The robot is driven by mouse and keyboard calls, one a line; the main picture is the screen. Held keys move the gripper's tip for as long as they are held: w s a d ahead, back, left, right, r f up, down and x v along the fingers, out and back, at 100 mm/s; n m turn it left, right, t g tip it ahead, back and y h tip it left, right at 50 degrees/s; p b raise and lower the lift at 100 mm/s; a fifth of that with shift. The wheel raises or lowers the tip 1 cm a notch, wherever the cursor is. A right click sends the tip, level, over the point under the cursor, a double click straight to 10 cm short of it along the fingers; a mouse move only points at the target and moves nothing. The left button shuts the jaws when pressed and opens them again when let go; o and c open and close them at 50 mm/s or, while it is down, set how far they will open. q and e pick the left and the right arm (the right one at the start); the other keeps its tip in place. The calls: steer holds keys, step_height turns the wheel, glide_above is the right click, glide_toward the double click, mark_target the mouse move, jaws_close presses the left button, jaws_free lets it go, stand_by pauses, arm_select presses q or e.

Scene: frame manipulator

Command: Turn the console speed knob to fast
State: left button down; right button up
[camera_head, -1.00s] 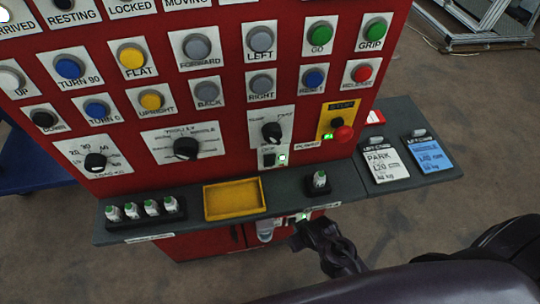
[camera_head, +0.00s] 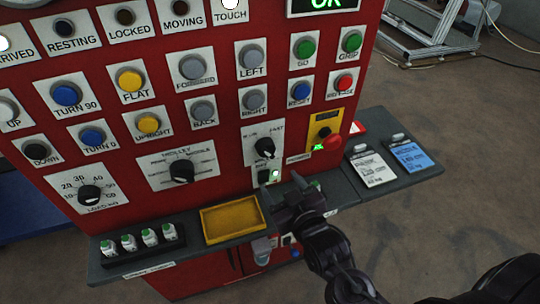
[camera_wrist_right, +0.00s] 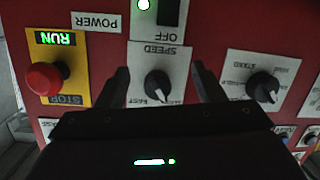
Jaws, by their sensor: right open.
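The speed knob (camera_head: 264,146) is a black dial on a white plate on the red console, with FAST printed at its upper right. In the right wrist view, which is upside down, the knob (camera_wrist_right: 157,86) has a white mark pointing down, just right of the word FAST. My right gripper (camera_head: 291,192) is open and empty, in front of the console and below right of the knob in the head view. In the wrist view its fingers (camera_wrist_right: 161,74) stand on either side of the knob. I see no contact. My left gripper is not in view.
The trolley knob (camera_head: 182,171) and load knob (camera_head: 89,194) are to the left. A red stop button (camera_head: 333,142) is at the right. A power switch (camera_head: 264,177) sits under the speed knob. A yellow tray (camera_head: 229,222) and small bottles (camera_head: 149,238) stand on the ledge.

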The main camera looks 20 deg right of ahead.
mark_target(269, 155)
steer(key=w+r+t, duration=0.1)
steer(key=w, duration=0.1)
steer(key=w+r+p, duration=0.1)
steer(key=w, duration=0.2)
steer(key=w+r+t, duration=0.1)
steer(key=w+r, duration=0.1)
steer(key=shift+w+a+t+p, duration=0.15)
steer(key=shift+a+t+p, duration=0.15)
steer(key=shift+a+p, duration=0.1)
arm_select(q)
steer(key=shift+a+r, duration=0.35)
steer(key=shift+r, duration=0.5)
arm_select(e)
steer(key=c, duration=1)
